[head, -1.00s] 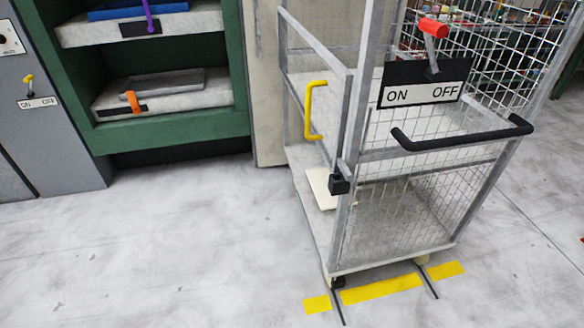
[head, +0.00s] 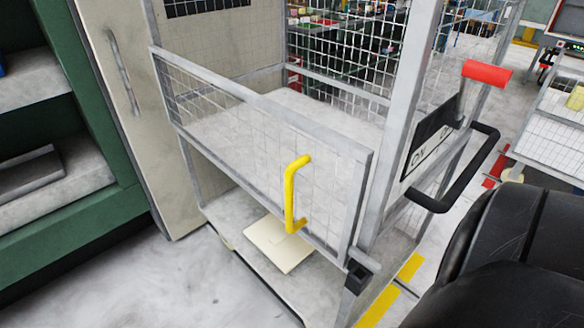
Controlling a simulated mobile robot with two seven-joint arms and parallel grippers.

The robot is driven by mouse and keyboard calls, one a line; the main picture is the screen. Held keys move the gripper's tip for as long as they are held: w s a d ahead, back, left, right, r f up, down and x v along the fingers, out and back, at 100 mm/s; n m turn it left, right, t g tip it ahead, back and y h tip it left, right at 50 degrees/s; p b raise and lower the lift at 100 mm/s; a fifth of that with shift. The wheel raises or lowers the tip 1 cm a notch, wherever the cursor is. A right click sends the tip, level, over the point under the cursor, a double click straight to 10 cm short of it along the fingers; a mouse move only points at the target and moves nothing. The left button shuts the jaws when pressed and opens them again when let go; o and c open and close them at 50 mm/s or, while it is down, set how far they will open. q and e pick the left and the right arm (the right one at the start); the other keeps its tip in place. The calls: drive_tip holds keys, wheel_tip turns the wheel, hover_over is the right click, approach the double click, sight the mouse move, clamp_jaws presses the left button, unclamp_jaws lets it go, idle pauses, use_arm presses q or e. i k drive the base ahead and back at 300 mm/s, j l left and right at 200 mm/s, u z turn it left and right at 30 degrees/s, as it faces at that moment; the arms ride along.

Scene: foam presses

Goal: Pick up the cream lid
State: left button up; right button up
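The cream lid (head: 278,246) is a flat, pale square plate. It lies on the lower deck of the wire cage cart (head: 330,290), near the open side and below the yellow handle. The handle and the lower rail of the mesh gate hide part of its far edge. Neither gripper shows in the head view. A black part of my own arm fills the lower right corner.
The mesh gate (head: 250,140) with its yellow handle (head: 291,195) stands above the lid. A black push bar (head: 462,185) and a red-knobbed lever (head: 487,73) are on the right. A green press (head: 90,130) stands left. Floor at lower left is clear.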

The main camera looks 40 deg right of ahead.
sight(287, 251)
drive_tip(key=i+z, duration=0.2)
drive_tip(key=z, duration=0.25)
drive_tip(key=i+j+z, duration=0.15)
drive_tip(key=z, duration=0.25)
drive_tip(key=i+j+z, duration=0.2)
drive_tip(key=z, duration=0.25)
drive_tip(key=i+j+z, duration=0.2)
drive_tip(key=z, duration=0.2)
